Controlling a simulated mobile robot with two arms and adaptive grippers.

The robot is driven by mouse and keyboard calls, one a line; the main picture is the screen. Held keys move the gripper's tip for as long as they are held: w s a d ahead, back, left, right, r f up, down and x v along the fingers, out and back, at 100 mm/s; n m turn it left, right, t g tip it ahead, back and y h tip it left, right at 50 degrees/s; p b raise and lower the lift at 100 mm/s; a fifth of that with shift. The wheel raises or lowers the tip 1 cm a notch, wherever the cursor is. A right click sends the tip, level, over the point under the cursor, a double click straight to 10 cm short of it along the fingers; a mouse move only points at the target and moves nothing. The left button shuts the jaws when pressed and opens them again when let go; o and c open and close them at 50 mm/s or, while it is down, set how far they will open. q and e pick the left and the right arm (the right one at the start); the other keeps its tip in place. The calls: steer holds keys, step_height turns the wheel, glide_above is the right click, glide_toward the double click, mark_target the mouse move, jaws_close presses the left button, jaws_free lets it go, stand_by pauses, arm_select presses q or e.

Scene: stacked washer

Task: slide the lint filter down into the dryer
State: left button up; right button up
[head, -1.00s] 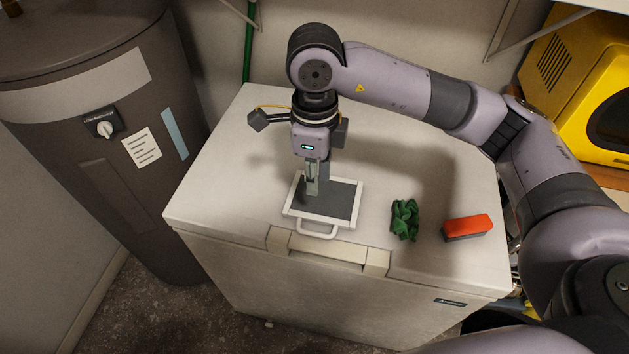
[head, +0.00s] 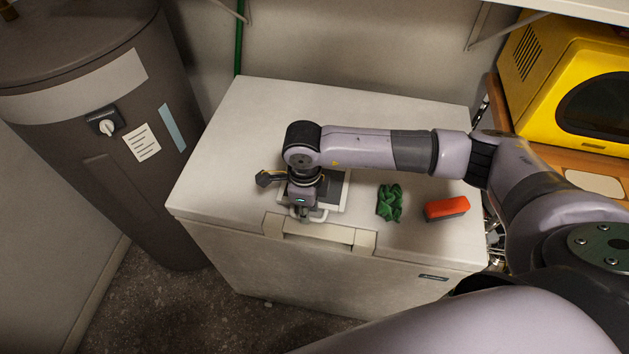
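The lint filter (head: 338,190), a dark screen in a white frame with a handle loop, lies flat on the white chest (head: 250,130) close to its front edge. My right gripper (head: 303,213) points down over the front left part of the filter, at the handle side. The gripper and wrist hide much of the screen and part of the handle. The fingertips are small and mostly covered, so I cannot tell whether they are open or touch the handle. My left gripper is out of view. No dryer opening can be made out.
A crumpled green cloth (head: 390,203) and a red-topped brush or block (head: 446,208) lie right of the filter. A dark tank (head: 95,190) stands at the left, a yellow appliance (head: 565,80) at the right. The chest top is clear at the back and left.

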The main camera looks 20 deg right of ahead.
steer(key=shift+f, duration=0.85)
jaws_close()
